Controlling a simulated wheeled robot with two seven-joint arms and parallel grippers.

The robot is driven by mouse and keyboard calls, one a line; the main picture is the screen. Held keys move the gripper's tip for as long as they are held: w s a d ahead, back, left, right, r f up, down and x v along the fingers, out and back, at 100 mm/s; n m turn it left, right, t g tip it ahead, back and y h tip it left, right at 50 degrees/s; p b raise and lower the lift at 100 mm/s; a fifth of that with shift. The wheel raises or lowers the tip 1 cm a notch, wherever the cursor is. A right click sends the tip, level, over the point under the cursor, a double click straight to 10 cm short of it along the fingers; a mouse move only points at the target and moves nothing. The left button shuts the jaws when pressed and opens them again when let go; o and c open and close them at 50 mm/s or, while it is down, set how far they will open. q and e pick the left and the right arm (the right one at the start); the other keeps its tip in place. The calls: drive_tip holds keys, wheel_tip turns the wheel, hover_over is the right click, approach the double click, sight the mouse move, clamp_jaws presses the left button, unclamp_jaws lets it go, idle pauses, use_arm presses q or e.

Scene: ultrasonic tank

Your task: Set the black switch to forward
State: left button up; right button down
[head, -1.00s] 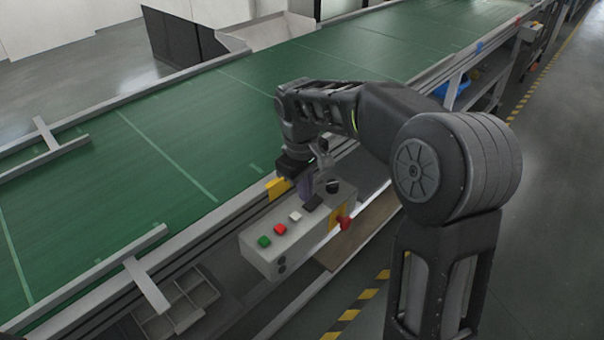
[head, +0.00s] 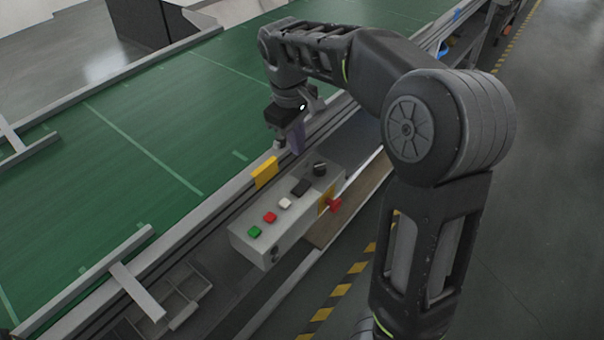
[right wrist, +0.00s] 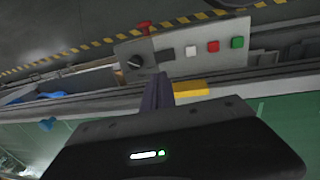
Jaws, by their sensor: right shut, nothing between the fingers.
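A grey control box (head: 262,232) is mounted on the conveyor's near side. On its top are a black rotary knob (head: 320,168) at the far end and a flat black rocker-like switch (head: 301,187) beside it. In the right wrist view the knob (right wrist: 134,62) and the black rectangle (right wrist: 165,55) sit side by side; their settings are too small to read. My right gripper (head: 297,140) is shut and empty, its purple-grey fingers (right wrist: 158,92) pointing down above and behind the box, apart from both controls. My left gripper is not in view.
White (head: 285,203), red (head: 270,217) and green (head: 254,231) buttons line the box top. A red mushroom button (head: 335,205) sticks out of its side. A yellow block (head: 264,172) stands behind the box by the green conveyor (head: 130,120). Metal rails edge the belt.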

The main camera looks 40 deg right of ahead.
sight(303, 184)
drive_tip(key=f, duration=0.4)
drive_tip(key=d+f, duration=0.1)
drive_tip(key=f, duration=0.2)
drive_tip(key=f+p, duration=0.1)
drive_tip(key=f, duration=0.3)
drive_tip(key=shift+w+d+f, duration=0.25)
drive_tip(key=shift+d+f, duration=0.05)
drive_tip(key=shift+f, duration=0.1)
drive_tip(key=shift+d+f+y+b, duration=0.25)
drive_tip(key=shift+f+y+b, duration=0.15)
drive_tip(key=shift+b, duration=0.2)
drive_tip(key=shift+a+r, duration=0.1)
drive_tip(key=shift+s, duration=0.1)
drive_tip(key=shift+a, duration=0.1)
